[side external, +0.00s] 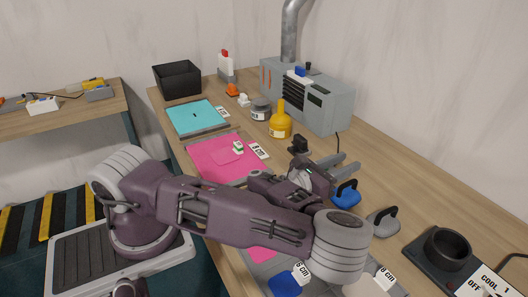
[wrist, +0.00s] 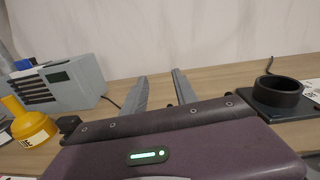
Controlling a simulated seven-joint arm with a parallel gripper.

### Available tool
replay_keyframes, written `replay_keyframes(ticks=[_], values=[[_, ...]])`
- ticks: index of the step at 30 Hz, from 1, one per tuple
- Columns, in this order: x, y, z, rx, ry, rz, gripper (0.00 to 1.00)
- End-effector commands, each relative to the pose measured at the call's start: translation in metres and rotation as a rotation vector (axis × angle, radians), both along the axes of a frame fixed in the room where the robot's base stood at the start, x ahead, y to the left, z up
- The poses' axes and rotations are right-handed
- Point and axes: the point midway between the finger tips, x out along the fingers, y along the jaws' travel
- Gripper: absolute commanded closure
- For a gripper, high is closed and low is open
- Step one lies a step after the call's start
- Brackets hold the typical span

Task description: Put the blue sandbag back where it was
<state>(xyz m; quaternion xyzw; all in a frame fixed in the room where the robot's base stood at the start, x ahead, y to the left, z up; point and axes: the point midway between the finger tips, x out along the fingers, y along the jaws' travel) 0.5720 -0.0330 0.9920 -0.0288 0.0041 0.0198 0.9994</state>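The blue sandbag (side external: 345,196) has a dark handle and rests on the wooden bench in the side view, just below my gripper's fingers. My gripper (side external: 349,162) is held roughly level, its two grey fingers pointing right, towards the wall. The fingers also show in the wrist view (wrist: 160,76), spread apart with nothing between them. The blue sandbag does not show in the wrist view. A flat blue patch (side external: 286,286) lies at the bottom edge beside a 6 cm tag (side external: 301,273), partly cut off by the frame.
A grey sandbag (side external: 384,222) stands right of the blue one. A black round cup (side external: 447,247) sits on a dark base at right. A yellow bottle (side external: 280,122) and a grey machine (side external: 310,95) stand behind. Pink (side external: 215,171) and teal (side external: 197,117) sheets lie at left.

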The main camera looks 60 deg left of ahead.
Motion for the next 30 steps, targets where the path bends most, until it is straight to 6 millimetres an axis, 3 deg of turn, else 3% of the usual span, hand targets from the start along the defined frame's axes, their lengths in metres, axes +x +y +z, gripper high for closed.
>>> replay_keyframes(ticks=[2,6,8,11,14,16,19,22,24,27,30], values=[[0.001,0.025,0.003,-0.187,0.015,0.130,0.66],[-0.015,0.077,-0.007,-0.821,0.062,0.523,0.66],[-0.029,0.082,-0.012,-1.118,0.083,0.685,0.66],[-0.054,0.066,-0.004,-1.599,0.127,0.923,0.66],[-0.086,0.033,0.033,-2.014,0.188,1.110,0.66],[-0.115,0.012,0.069,-2.239,0.234,1.217,0.66],[-0.171,-0.009,0.122,-2.458,0.267,1.344,0.66],[-0.233,-0.016,0.154,-2.567,0.215,1.449,0.66],[-0.268,-0.016,0.164,-2.603,0.140,1.507,0.66],[-0.302,-0.014,0.167,-2.625,0.038,1.560,0.66],[-0.315,-0.013,0.167,-2.629,-0.009,1.584,0.66]])
